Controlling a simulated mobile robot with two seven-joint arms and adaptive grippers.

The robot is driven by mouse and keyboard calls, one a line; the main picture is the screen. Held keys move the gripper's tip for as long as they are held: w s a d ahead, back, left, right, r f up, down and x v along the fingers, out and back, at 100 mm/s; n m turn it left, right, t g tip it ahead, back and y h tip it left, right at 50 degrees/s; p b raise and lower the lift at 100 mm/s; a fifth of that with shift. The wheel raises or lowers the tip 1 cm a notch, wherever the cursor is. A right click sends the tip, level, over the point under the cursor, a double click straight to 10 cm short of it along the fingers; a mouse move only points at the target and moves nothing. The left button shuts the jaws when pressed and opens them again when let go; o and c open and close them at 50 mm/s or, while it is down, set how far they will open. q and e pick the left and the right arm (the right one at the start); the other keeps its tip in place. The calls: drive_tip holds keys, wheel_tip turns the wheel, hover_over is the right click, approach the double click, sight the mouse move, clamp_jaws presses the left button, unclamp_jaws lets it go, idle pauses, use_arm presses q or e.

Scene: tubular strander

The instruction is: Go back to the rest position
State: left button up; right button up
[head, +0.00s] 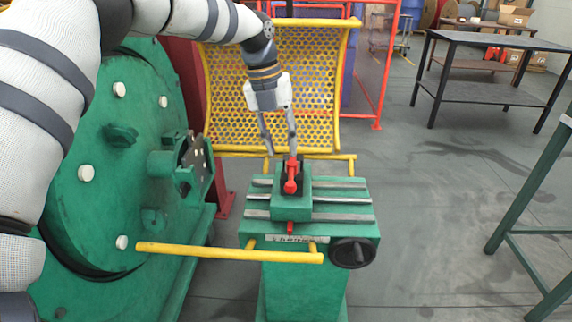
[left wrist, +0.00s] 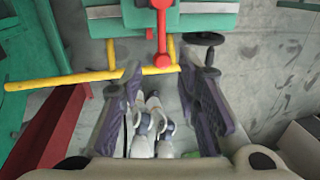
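My left gripper (head: 280,150) hangs fingers down above the green machine stand (head: 340,212) in the head view. Its two fingers are spread apart with nothing between the tips. In the left wrist view the gripper (left wrist: 160,62) is also open. My right gripper is in neither view.
A large green disc machine (head: 95,160) stands at the left beside my arm. A yellow rail (head: 230,252) and a black handwheel (head: 352,252) are on the stand's near side. A yellow perforated guard (head: 275,85) stands behind. Dark tables (head: 490,42) are back right. Open floor lies right.

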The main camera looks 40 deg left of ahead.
use_arm(q)
drive_tip(key=r, duration=0.4)
drive_tip(key=shift+s+a, duration=0.2)
drive_tip(key=shift+a, duration=0.15)
drive_tip(key=shift+f, duration=0.1)
